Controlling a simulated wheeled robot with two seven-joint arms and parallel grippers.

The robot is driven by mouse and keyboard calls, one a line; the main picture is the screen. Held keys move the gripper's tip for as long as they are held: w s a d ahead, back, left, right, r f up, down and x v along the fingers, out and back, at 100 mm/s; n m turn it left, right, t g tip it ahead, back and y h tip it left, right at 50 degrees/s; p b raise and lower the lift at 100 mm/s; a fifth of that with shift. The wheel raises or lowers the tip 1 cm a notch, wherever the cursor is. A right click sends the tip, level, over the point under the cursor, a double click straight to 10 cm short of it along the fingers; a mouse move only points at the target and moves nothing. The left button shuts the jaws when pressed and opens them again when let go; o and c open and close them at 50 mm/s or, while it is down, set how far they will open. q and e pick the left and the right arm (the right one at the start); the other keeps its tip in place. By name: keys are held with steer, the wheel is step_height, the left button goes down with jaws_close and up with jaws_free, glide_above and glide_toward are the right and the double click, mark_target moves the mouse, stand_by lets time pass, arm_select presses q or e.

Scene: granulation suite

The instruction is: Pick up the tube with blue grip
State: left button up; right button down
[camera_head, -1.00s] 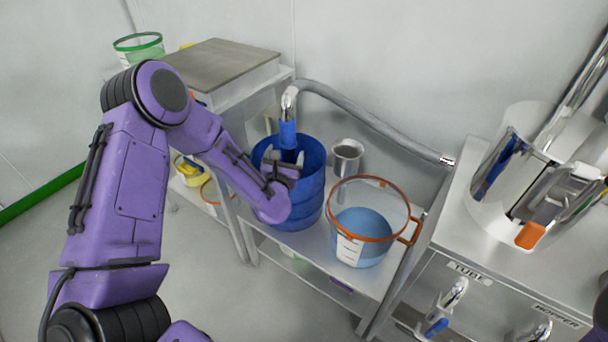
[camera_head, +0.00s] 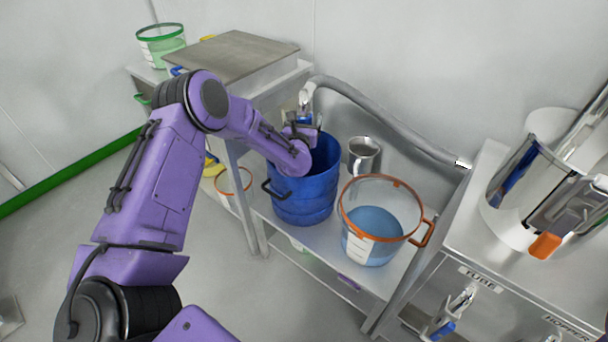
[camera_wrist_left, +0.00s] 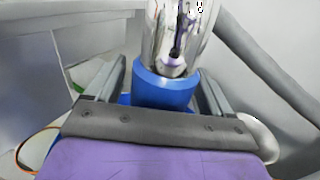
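The tube is a grey hose (camera_head: 385,122) that runs along the back of the cart. Its bent metal end (camera_head: 306,97) points down over the blue bucket (camera_head: 305,197). The tube's blue grip (camera_head: 303,117) is partly hidden by my left gripper (camera_head: 301,127) in the head view. In the left wrist view the blue grip (camera_wrist_left: 165,88) stands between the two fingers of my left gripper (camera_wrist_left: 163,85). A gap shows on the left side; the right finger is very close, and contact is unclear. My left gripper is open. My right gripper does not show.
A metal jug (camera_head: 362,158) and a clear bucket with orange rim (camera_head: 345,215) stand right of the blue bucket. A raised steel platform (camera_head: 235,62) is behind my left arm. A steel bench with a metal vessel (camera_head: 515,185) stands on the right.

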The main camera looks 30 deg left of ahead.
arm_select(q)
jaws_close()
steer(key=shift+r, duration=0.1)
